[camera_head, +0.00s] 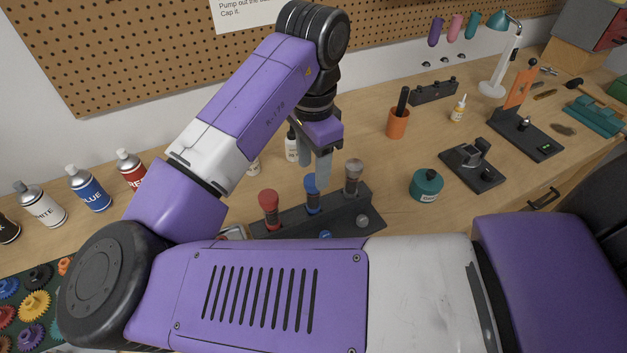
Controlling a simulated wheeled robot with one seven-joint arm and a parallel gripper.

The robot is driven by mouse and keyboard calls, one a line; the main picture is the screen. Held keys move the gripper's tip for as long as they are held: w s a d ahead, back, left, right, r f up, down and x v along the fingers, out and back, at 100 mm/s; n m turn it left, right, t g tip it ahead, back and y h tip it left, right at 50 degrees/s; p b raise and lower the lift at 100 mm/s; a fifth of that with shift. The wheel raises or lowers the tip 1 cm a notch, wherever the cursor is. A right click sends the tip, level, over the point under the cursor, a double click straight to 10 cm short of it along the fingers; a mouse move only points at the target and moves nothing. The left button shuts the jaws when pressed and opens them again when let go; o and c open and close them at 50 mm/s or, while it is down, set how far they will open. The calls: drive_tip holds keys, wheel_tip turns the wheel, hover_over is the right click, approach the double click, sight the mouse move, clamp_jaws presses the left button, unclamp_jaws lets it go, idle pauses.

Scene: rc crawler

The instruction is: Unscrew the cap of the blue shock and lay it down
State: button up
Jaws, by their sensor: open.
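The blue shock (313,200) stands upright in a dark stand (376,218), between a red-topped shock (270,206) and a grey-topped shock (353,176). Blue shows at its top, partly behind a finger of my gripper. My gripper (314,170) points down at the top of the blue shock, with its fingers open. I cannot tell whether the fingers touch it. A small round blue piece (325,236) shows at the front of the stand, partly hidden by my arm. A similar grey round piece (362,221) is to its right.
A teal round pot (426,186) stands right of the stand. An orange cup (398,123) and small bottles (291,146) stand behind. Spray cans (88,190) are at the left. A dark fixture (473,165) lies at the right. My forearm hides the table front.

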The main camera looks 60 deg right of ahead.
sight(313, 182)
drive_tip(key=shift+f+b, duration=0.8)
drive_tip(key=shift+f, duration=0.45)
drive_tip(key=shift+c, duration=0.2)
clamp_jaws()
drive_tip(key=shift+r+n+p, duration=0.25)
drive_tip(key=shift+n+p, duration=0.7)
drive_tip(key=shift+n, duration=0.05)
drive_tip(key=shift+f+n+p, duration=0.2)
drive_tip(key=shift+n+p, duration=0.45)
drive_tip(key=shift+n, duration=0.45)
